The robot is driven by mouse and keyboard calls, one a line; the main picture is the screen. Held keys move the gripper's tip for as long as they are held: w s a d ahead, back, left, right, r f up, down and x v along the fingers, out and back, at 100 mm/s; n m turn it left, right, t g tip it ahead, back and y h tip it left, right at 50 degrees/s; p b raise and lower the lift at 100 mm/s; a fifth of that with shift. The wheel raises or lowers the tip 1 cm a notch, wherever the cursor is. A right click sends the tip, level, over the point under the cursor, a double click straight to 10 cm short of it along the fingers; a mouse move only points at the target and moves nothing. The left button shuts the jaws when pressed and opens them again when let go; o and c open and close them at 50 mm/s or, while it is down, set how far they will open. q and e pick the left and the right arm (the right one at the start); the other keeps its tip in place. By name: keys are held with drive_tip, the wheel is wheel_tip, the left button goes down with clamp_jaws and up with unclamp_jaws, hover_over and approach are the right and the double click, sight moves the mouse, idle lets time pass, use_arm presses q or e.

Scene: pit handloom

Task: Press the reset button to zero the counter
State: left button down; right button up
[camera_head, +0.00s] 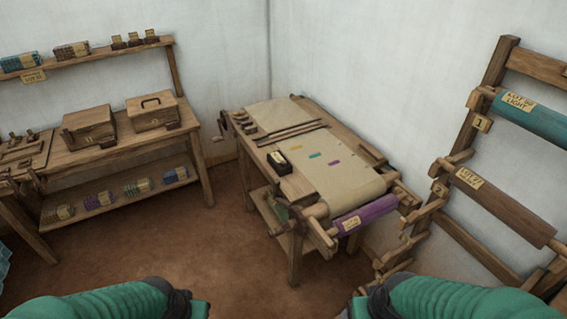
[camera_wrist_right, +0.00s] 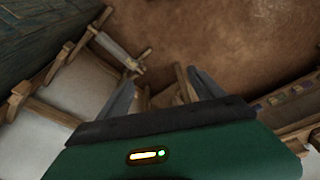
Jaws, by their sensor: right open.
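A small black box (camera_head: 279,163) with a pale label stands on the left side of the loom table (camera_head: 357,152). It looks like the counter; its button and digits are too small to make out. My right gripper (camera_wrist_right: 161,88) shows in the right wrist view with its two grey fingers apart and nothing between them. It is away from the box, over the floor and wooden frames. In the head view only my green arms show at the bottom edge; my left gripper is out of view.
Cloth (camera_head: 338,180) with coloured marks runs over the loom to a purple roll (camera_head: 365,213). A rack (camera_head: 492,62) with teal and brown rolls stands at right. A bench (camera_head: 111,143) with wooden boxes stands at left. Brown floor (camera_head: 190,252) lies clear before the loom.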

clamp_jaws()
idle(0.3)
idle(1.1)
